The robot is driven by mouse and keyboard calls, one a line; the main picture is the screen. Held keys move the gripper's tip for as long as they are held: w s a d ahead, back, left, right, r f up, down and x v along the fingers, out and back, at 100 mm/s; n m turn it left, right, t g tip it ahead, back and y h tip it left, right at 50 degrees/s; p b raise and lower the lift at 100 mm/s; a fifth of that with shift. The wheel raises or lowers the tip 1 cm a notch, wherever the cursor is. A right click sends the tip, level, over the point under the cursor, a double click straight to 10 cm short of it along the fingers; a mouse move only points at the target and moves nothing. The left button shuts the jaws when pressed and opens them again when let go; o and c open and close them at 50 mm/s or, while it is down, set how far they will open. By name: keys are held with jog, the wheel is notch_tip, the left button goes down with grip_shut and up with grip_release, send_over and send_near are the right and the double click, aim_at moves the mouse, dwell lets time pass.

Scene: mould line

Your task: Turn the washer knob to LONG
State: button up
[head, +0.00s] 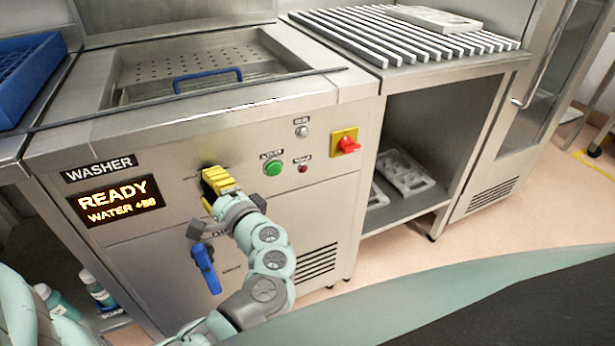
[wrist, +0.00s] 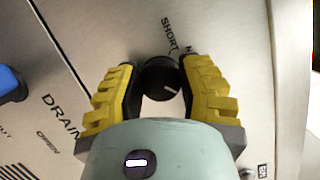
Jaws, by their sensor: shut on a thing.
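The washer (head: 150,125) is a steel cabinet whose front panel shows a lit READY, WATER display (head: 115,201). The washer knob (wrist: 160,78) is black and round with a short white mark. Beside it the panel reads SHORT (wrist: 170,35); another label is mostly covered by a finger, and I cannot read LONG. My gripper (head: 219,183), with yellow ribbed fingers, is at the panel right of the display. In the wrist view my gripper (wrist: 160,88) is shut on the knob, one finger on each side. In the head view the fingers hide the knob.
A blue drain lever (head: 205,268) hangs below my gripper; its blue end shows at the wrist view's left edge. A green button (head: 273,168), a small red one (head: 303,169) and a red switch on yellow (head: 346,143) sit to the right.

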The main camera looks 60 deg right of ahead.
jog(key=shift+f+m, duration=0.2)
jog(key=shift+m, duration=0.2)
jog(key=o, duration=1.2)
jog(key=shift+r, duration=0.15)
jog(key=shift+s, duration=0.1)
jog(key=v, duration=1.2)
